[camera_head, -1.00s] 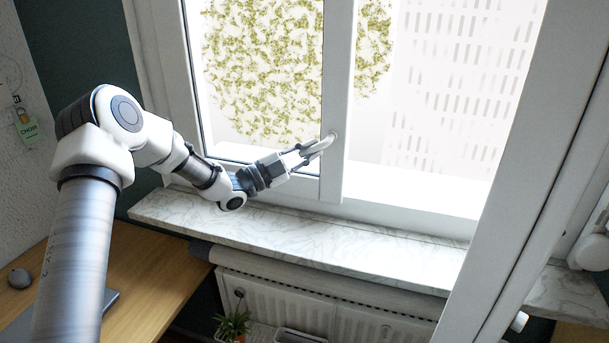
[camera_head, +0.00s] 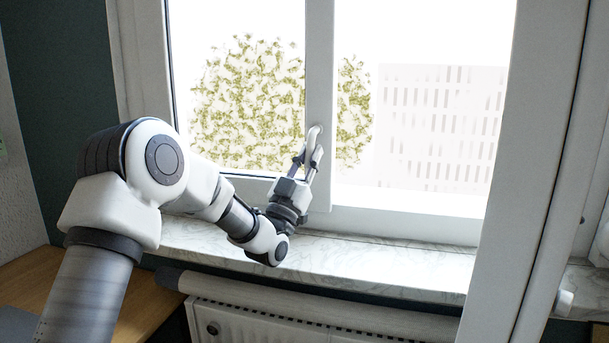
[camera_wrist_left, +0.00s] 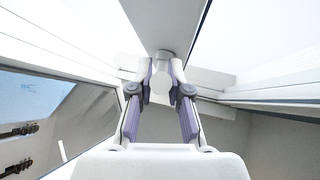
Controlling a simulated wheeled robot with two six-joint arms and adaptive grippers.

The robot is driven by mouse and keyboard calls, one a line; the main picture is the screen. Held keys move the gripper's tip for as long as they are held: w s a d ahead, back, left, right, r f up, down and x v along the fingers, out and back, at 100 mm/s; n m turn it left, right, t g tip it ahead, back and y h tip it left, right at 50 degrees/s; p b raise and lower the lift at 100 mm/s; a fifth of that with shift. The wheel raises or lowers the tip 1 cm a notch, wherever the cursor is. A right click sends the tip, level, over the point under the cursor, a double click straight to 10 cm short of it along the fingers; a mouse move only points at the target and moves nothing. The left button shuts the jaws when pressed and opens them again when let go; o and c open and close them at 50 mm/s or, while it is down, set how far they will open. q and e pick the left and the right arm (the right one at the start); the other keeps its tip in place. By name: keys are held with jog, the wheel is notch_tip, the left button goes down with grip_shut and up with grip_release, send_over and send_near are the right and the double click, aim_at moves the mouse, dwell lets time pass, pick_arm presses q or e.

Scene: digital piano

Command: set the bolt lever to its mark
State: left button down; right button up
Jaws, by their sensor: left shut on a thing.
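The bolt lever is a white window handle (camera_head: 314,136) on the upright bar of the window. In the head view it hangs down from its pivot, tilted slightly left. My left gripper (camera_head: 313,157) is shut on its lower part, with one finger on each side. In the left wrist view the lever (camera_wrist_left: 161,76) shows as a pale rounded end between the fingertips of my left gripper (camera_wrist_left: 160,84). I cannot make out a mark for the lever. My right gripper is not in view.
The window frame (camera_head: 319,70) stands close behind the gripper. A marble sill (camera_head: 400,266) runs below it, with a radiator (camera_head: 260,322) underneath. A white upright frame (camera_head: 535,150) stands at the right. A wooden desk top (camera_head: 35,272) is at lower left.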

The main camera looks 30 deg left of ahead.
pick_arm(q)
jog(key=shift+w+d+n+y+b, duration=0.15)
jog(key=shift+n+y+b, duration=0.25)
jog(key=shift+n+y, duration=0.45)
jog(key=shift+s+d+n+y+b, duration=0.1)
jog(key=shift+d+n+y+b, duration=0.2)
jog(key=shift+n+y, duration=0.5)
jog(key=shift+a, duration=0.1)
jog(key=shift+r, duration=0.1)
jog(key=c, duration=1.1)
grip_release()
jog(key=v, duration=0.7)
jog(key=shift+f, duration=0.3)
